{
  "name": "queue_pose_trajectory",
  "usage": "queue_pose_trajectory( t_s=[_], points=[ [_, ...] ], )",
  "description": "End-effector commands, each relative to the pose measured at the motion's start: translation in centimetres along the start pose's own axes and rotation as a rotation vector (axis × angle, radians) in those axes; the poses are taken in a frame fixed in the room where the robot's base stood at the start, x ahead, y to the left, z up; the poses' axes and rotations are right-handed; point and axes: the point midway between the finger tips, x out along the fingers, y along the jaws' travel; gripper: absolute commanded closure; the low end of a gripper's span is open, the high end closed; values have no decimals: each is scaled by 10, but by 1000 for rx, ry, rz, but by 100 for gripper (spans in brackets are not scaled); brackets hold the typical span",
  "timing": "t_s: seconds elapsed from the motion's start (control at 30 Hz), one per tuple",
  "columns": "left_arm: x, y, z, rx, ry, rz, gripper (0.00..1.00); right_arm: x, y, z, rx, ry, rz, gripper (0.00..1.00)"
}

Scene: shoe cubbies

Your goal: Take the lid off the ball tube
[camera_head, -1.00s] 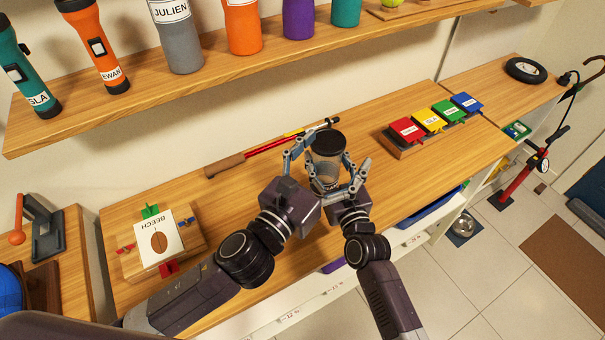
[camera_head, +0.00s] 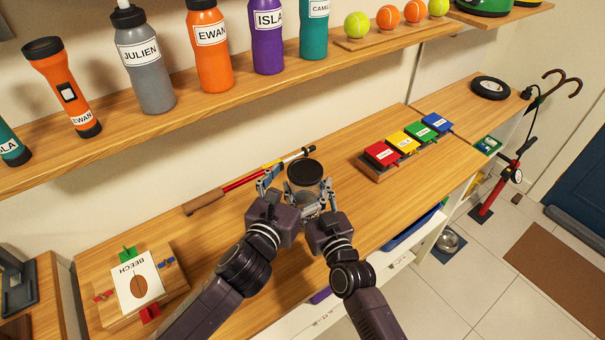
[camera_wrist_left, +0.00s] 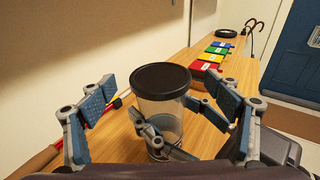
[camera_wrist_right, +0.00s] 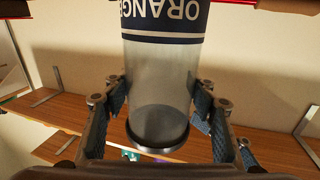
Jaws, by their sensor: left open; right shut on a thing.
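The ball tube is a clear cylinder (camera_head: 303,199) with a black lid (camera_head: 305,172) on its top, standing upright above the bench. In the left wrist view the lid (camera_wrist_left: 161,80) sits on the clear tube (camera_wrist_left: 163,115). My left gripper (camera_wrist_left: 167,92) is open, its fingers on either side of the upper tube, apart from the lid. My right gripper (camera_wrist_right: 158,102) is shut on the tube, lower down. In the right wrist view the tube (camera_wrist_right: 160,85) shows a dark label band with upside-down "ORANGE" lettering. The tube's base is partly hidden by my fingers.
Behind the tube lies a red stick with a brown handle (camera_head: 204,202). Coloured boxes (camera_head: 381,154) stand to the right, and a BEECH card (camera_head: 137,283) stands at the left. A shelf (camera_head: 190,105) with bottles and balls is above.

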Motion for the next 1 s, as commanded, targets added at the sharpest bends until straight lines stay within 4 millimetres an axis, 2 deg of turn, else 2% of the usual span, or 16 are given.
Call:
queue_pose_trajectory(
  t_s=[0.2,0.5,0.93,1.0],
  points=[
    [16,0,0,-1,0,0,17,0,0,0,0,1,0,91],
    [18,0,0,-1,0,0,18,0,0,0,0,1,0,91],
    [17,0,0,-1,0,0,66,0,0,0,0,1,0,91],
    [17,0,0,-1,0,0,68,0,0,0,0,1,0,91]
  ],
)
